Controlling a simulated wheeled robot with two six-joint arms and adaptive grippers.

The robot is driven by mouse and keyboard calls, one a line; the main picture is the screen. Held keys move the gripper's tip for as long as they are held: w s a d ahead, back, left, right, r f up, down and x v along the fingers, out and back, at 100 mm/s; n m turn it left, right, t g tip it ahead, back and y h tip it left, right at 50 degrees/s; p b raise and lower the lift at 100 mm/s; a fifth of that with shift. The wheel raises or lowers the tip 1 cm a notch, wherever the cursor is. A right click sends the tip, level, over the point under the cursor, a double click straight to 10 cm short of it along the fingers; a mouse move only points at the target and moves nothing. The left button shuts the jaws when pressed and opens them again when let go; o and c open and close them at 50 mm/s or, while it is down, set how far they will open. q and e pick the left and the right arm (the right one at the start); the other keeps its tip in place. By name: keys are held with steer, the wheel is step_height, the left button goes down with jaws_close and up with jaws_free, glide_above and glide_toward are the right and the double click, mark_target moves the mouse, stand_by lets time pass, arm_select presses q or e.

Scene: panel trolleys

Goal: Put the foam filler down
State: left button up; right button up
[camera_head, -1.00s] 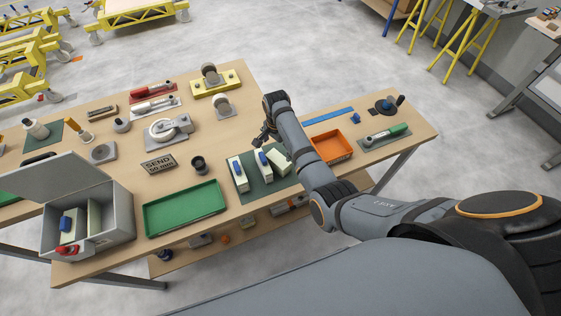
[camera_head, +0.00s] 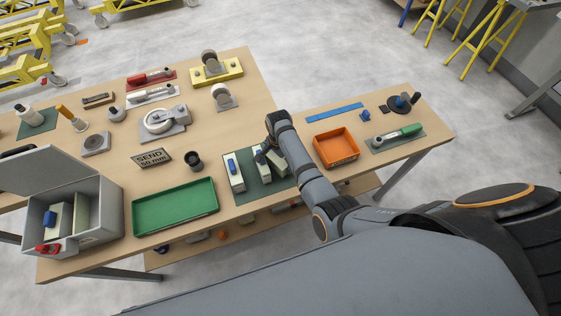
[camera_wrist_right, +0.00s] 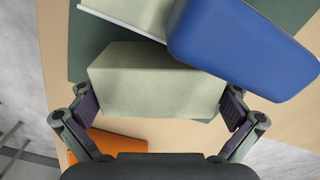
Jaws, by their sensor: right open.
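The foam filler looks to be the plain pale green-white block (camera_wrist_right: 150,82) in the right wrist view. It lies between the spread fingers of my right gripper (camera_wrist_right: 158,118), which is open around it. In the head view my right gripper (camera_head: 266,150) is low over the dark green mat (camera_head: 245,197), and the arm hides much of the block there. A pale block with a blue top (camera_head: 232,168) stands at the left of the mat. My left gripper is out of view.
A green tray (camera_head: 173,231) lies left of the mat and an orange tray (camera_head: 335,160) right of it. A grey open box (camera_head: 100,222) stands at the left. A dark cup (camera_head: 193,164) and the SEND sign (camera_head: 152,158) are behind the green tray.

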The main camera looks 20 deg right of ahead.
steer(key=shift+s+a+r, duration=0.15)
steer(key=shift+r, duration=0.05)
steer(key=shift+s+a+r, duration=0.2)
steer(key=shift+s+a, duration=0.05)
steer(key=shift+a, duration=0.1)
steer(key=c, duration=0.4)
steer(key=shift+w+d+f, duration=0.1)
steer(key=shift+w+d, duration=0.05)
steer(key=shift+c, duration=0.6)
